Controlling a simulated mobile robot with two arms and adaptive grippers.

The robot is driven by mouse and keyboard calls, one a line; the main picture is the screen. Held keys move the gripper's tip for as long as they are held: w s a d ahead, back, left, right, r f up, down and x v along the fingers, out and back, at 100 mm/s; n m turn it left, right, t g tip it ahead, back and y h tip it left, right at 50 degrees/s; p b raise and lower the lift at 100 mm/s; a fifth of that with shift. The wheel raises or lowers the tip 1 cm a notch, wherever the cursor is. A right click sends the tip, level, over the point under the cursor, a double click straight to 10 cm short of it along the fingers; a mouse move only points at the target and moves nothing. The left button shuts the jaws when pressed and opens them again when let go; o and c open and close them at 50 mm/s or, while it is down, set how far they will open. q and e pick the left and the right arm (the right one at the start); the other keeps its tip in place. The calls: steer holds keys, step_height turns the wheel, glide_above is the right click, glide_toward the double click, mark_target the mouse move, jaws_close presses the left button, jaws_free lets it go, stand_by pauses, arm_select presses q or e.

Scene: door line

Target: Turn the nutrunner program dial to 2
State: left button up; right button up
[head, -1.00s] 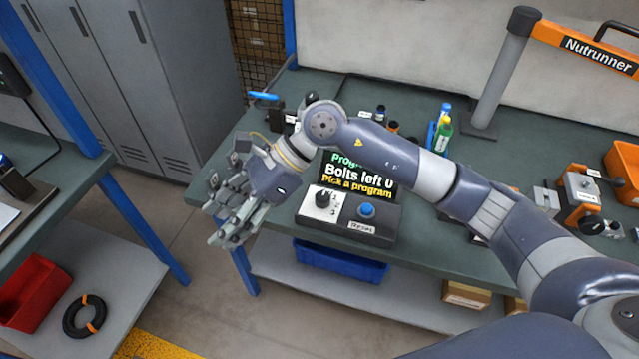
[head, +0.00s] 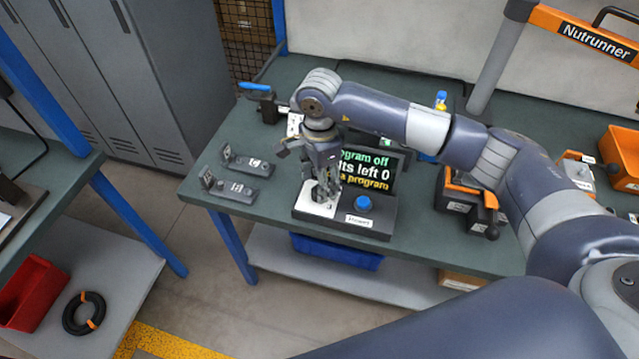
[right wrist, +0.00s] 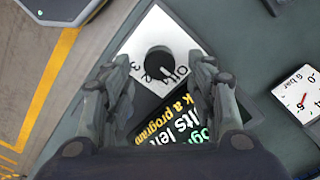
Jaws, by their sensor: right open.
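The nutrunner program box (head: 372,228) is on the green bench, with a white dial plate (head: 312,207) at its left and a screen (head: 366,172) behind. The visible screen text includes "program off" and "left 0". My right gripper (head: 325,196) points down over the dial plate and hides the dial in the head view. In the right wrist view the round black dial (right wrist: 159,61) shows between the open fingers (right wrist: 158,68), with a gap on both sides. Printed marks beside it are partly readable; its exact setting is unclear. My left gripper is out of view.
A blue button (head: 363,203) is on the box, right of the dial plate. Two small dark fixtures (head: 230,190) lie left of it. A black and orange tool (head: 466,204) lies to its right. A gauge (right wrist: 302,98) shows in the right wrist view.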

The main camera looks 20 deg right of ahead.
steer(key=shift+f, duration=1.6)
steer(key=shift+c, duration=0.2)
steer(key=c, duration=1)
